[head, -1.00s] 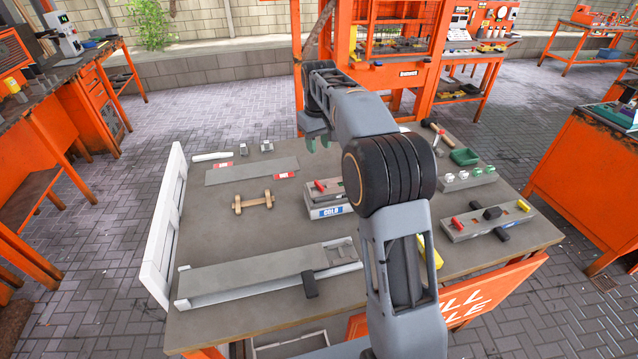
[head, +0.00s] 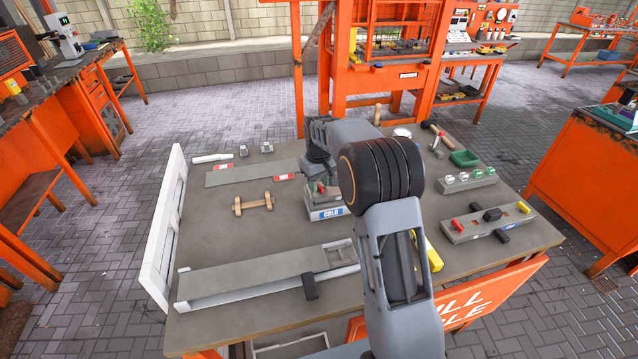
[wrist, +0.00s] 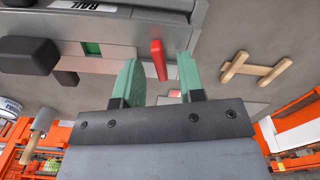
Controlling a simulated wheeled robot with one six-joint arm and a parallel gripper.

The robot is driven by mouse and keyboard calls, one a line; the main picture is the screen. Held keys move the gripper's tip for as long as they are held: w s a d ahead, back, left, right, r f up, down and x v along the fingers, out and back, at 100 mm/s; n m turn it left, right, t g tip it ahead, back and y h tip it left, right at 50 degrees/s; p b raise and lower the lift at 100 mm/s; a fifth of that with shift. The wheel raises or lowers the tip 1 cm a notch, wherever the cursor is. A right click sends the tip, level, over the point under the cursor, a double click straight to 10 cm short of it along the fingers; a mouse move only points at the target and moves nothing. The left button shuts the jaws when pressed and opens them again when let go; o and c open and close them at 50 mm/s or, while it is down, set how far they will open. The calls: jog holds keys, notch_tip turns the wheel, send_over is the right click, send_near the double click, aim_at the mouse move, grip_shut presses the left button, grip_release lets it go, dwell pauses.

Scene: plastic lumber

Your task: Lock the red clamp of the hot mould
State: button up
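A grey mould block (head: 326,213) with a blue-and-white label that seems to read COLD stands mid-table; no label reading HOT is legible. Its red clamp lever (wrist: 158,60) shows in the wrist view, between my gripper's two green fingertips, with visible gaps to both sides. My gripper (wrist: 160,72) is open and empty. In the head view my gripper (head: 322,182) is low over this mould, and my arm partly hides it. The wrist view also shows a black knob (wrist: 28,55) and a green patch (wrist: 92,48) on the block.
A wooden dumbbell-shaped piece (head: 254,205) lies left of the mould. A long grey mould (head: 250,276) lies in front. A mallet (head: 441,133) lies behind.

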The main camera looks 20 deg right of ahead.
jog(key=shift+f, duration=0.3)
grip_shut()
dwell(0.3)
